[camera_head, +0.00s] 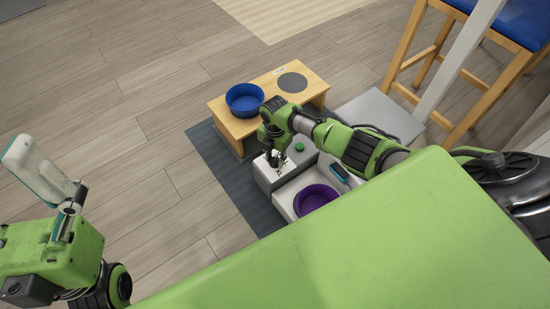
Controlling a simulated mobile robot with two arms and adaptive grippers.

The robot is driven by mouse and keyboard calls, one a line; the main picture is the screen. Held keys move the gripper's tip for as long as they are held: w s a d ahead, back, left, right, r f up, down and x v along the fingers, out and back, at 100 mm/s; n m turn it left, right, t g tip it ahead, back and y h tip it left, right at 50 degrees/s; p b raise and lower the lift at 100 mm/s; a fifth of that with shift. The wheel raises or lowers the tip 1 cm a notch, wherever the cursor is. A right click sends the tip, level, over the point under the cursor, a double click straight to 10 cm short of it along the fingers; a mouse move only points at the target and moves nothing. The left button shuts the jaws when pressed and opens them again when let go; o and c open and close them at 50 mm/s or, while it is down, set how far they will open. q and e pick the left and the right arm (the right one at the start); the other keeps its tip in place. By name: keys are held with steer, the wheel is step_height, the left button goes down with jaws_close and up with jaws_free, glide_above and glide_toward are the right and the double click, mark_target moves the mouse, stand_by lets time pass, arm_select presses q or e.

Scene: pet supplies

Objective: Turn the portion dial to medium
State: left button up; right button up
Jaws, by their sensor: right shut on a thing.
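A light grey pet feeder (266,178) stands on the dark mat, with a purple bowl (316,198) at its front. A round green knob or button (299,147) shows on its top. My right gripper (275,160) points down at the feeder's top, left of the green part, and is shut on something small. The gripper covers that spot, so the portion dial and its setting cannot be made out. My left arm is at the far left, away from the feeder. A pale piece (37,166) is at its end; the left fingers cannot be made out.
A low wooden stand (238,127) holds a blue bowl (244,99) and a grey round patch (293,82) behind the feeder. A teal item (340,173) lies beside the purple bowl. A stool (455,78) stands at right. The floor (130,160) at left is clear.

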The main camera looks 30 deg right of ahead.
mark_target(275, 159)
steer(key=o, duration=1.1)
steer(key=shift+a, duration=0.1)
step_height(275, 159, up, 12)
